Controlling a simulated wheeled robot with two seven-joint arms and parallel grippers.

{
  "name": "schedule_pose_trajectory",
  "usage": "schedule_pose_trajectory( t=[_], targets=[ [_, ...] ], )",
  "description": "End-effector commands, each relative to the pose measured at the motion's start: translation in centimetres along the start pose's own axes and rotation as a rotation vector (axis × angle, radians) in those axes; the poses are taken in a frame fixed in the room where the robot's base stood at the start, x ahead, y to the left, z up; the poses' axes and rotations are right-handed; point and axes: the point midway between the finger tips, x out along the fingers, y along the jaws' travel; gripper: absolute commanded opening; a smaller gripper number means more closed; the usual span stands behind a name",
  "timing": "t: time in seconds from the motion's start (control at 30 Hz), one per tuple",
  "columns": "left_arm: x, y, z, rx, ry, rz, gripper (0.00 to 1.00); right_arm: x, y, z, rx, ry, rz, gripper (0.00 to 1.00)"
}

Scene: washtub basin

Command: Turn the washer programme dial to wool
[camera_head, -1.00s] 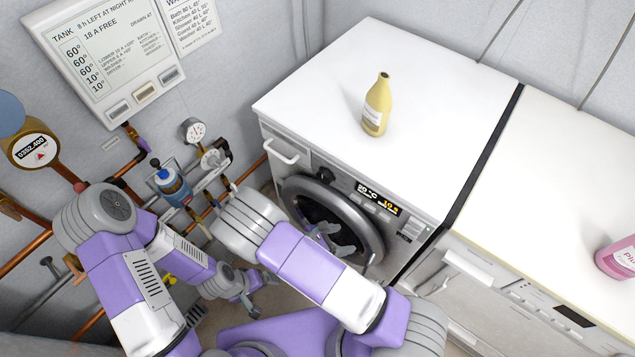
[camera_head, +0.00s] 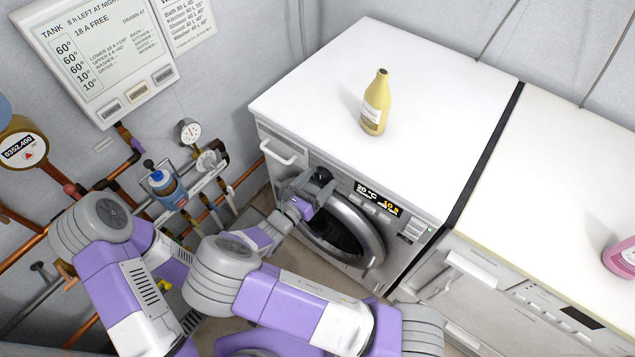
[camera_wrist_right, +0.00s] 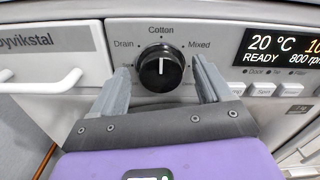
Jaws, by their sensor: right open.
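The washer's programme dial (camera_wrist_right: 161,68) is a round black knob with a white pointer line that points straight up at Cotton in the right wrist view. Drain and Mixed are readable either side; lower labels are partly covered by my fingers, and I cannot read wool. In the head view the dial (camera_head: 322,175) sits on the upper front of the white washer (camera_head: 330,95). My right gripper (camera_wrist_right: 161,80) is open, its two grey fingers left and right of the dial; I cannot tell whether they touch it. It also shows in the head view (camera_head: 303,184). My left gripper is not visible.
The display (camera_head: 378,197) reads 20 °C and READY, right of the dial. The drawer handle (camera_head: 278,153) is on the left, the round door (camera_head: 345,235) below. A yellow bottle (camera_head: 376,103) stands on top.

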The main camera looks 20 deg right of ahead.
Motion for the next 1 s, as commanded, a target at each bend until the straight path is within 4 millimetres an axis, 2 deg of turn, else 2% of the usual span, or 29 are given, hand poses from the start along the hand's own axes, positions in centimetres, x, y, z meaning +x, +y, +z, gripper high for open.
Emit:
schedule_pose_trajectory(
  t=[0.3, 0.67, 1.0],
  targets=[
    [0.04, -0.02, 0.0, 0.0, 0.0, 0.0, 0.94, 0.31, -0.01, 0.02, 0.001, 0.001, 0.0, 0.76],
    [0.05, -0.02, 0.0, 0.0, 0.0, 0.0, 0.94, 0.29, -0.02, 0.0, 0.001, 0.001, 0.0, 0.22],
    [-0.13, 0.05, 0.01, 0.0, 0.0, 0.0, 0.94, 0.28, -0.05, 0.01, 0.055, 0.002, 0.0, 0.22]
  ],
)
